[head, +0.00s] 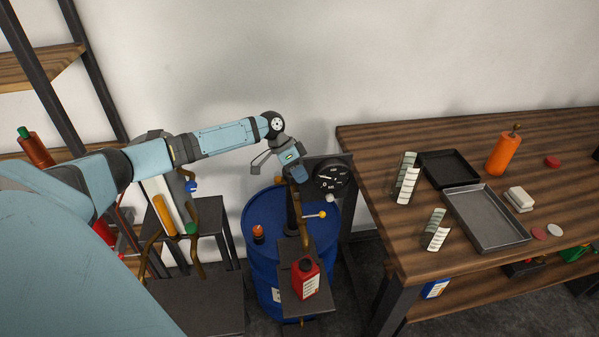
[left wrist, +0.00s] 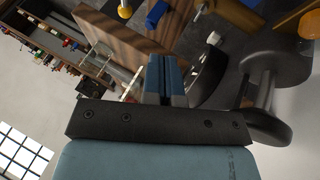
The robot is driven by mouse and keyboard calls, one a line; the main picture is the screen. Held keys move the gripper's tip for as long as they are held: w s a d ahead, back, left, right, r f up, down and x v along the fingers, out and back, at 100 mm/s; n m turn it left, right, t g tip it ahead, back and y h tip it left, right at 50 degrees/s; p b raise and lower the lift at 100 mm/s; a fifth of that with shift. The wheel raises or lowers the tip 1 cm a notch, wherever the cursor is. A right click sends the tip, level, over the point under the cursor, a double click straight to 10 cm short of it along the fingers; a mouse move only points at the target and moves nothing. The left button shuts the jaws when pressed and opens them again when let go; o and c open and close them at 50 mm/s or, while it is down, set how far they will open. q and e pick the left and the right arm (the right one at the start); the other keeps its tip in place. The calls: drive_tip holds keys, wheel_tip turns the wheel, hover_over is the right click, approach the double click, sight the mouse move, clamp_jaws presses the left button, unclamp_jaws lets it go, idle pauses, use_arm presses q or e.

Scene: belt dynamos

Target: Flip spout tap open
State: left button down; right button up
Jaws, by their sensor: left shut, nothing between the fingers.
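The spout tap (head: 304,232) is a brass-coloured pipe above the blue drum (head: 259,222). A thin pale lever with a yellow ball end (head: 322,214) sticks out to the right from it, roughly level. My left gripper (head: 300,177) is above and behind the tap, next to the black dial panel (head: 331,178), apart from the lever. Its blue fingers (left wrist: 165,80) are shut and empty in the left wrist view. A red canister (head: 306,279) stands on a dark plate below the spout. My right gripper is not in view.
A wooden workbench (head: 375,150) on the right holds a grey tray (head: 490,222), a black tray (head: 450,170), an orange bottle (head: 503,153) and small items. A dark shelf rack (head: 95,70) stands at the left. A small orange-and-black object (head: 258,234) sits on the drum.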

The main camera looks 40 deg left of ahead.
sight(313, 216)
use_arm(q)
drive_tip(key=s+d+f+p, duration=0.1)
drive_tip(key=d+f+p, duration=0.1)
drive_tip(key=d+f, duration=0.4)
drive_tip(key=shift+s+d, duration=0.15)
drive_tip(key=shift+d, duration=0.3)
